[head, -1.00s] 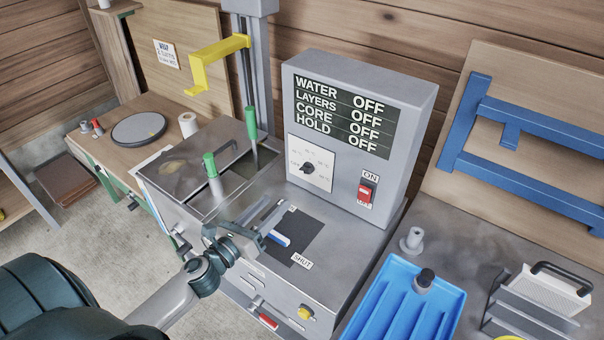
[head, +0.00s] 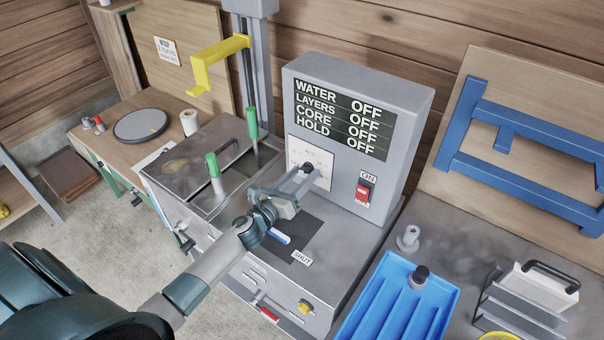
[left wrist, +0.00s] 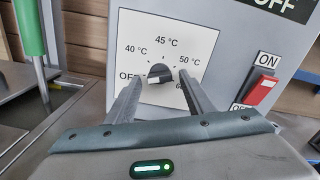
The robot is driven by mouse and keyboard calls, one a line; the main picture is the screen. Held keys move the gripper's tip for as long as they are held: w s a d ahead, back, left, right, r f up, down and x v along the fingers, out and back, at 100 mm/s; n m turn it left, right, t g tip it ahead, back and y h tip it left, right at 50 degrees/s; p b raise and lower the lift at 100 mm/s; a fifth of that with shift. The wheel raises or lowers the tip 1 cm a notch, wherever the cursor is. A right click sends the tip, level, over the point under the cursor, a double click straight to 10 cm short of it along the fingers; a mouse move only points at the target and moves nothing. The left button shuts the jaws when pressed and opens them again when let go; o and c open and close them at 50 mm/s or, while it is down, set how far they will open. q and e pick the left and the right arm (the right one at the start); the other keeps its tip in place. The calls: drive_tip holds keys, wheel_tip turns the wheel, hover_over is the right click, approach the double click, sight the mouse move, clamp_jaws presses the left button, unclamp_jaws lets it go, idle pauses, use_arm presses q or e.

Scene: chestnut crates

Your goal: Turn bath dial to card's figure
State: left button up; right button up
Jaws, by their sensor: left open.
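The bath dial (head: 307,167) is a black knob on a white plate (head: 322,160) on the grey machine's front. In the left wrist view the dial (left wrist: 160,71) is ringed by OFF, 40, 45 and 50 °C, with a last mark partly hidden by a finger. Its pointer seems to lie toward OFF, but I cannot be sure. My left gripper (head: 304,176) is open, with its fingertips at the dial, one on each side; contact is unclear. A card (head: 167,51) hangs on the back-left board; its print is too small to read. My right gripper is out of view.
The machine's display (head: 343,118) reads OFF on every line. A red switch (head: 363,192) sits right of the dial. Green-handled tools (head: 252,124) stand in the tank at left. A blue tray (head: 400,303) lies at right.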

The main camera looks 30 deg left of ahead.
use_arm(q)
drive_tip(key=shift+w, duration=0.15)
drive_tip(key=c, duration=1)
drive_tip(key=shift+c, duration=0.2)
